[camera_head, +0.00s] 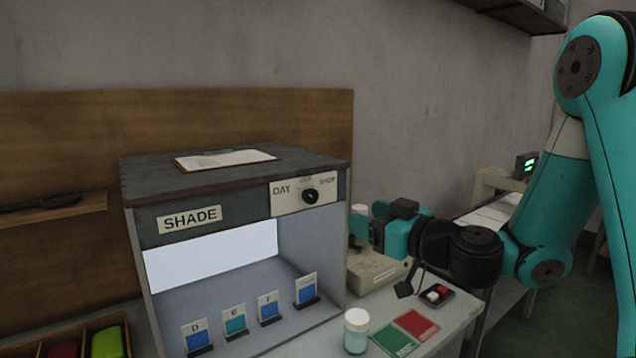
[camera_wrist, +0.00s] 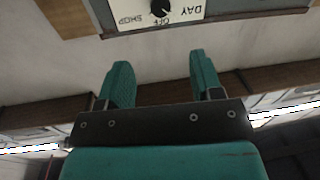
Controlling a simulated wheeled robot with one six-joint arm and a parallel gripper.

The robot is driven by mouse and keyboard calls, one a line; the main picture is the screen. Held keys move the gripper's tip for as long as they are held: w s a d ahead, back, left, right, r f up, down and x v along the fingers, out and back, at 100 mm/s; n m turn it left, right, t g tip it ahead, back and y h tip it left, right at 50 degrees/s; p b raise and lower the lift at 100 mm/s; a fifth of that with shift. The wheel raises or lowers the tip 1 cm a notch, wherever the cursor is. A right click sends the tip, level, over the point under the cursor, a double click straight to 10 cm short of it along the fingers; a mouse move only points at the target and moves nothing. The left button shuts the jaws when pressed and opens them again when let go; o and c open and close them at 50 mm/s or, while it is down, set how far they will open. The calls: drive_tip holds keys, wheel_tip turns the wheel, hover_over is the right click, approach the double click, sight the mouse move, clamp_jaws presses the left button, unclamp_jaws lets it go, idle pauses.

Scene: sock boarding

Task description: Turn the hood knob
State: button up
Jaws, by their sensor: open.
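The hood is a grey box (camera_head: 135,225) with a SHADE label on its front and a lit inside. Its black round knob (camera_head: 310,196) sits on a pale plate (camera_head: 283,204) marked DAY, OFF and SHOP at the upper right of the front. In the wrist view the knob (camera_wrist: 161,8) shows upside down at the top edge, with its pointer near OFF. My gripper (camera_wrist: 158,75) is open and empty, its two teal fingers apart and short of the knob.
Several small cards (camera_head: 236,324) stand inside the hood. A white-lidded jar (camera_head: 356,331), a green card (camera_head: 394,340) and a red card (camera_head: 417,325) are on the table in front. A clipboard (camera_head: 226,160) lies on top of the hood. A beige device (camera_head: 372,270) stands below my wrist.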

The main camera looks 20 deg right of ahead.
sight(314, 197)
drive_tip(key=p+x, duration=1.1)
drive_tip(key=x, duration=0.2)
drive_tip(key=shift+w+a+r, duration=0.15)
drive_tip(key=shift+w+a+f, duration=0.25)
drive_tip(key=shift+w, duration=0.4)
drive_tip(key=c, duration=0.9)
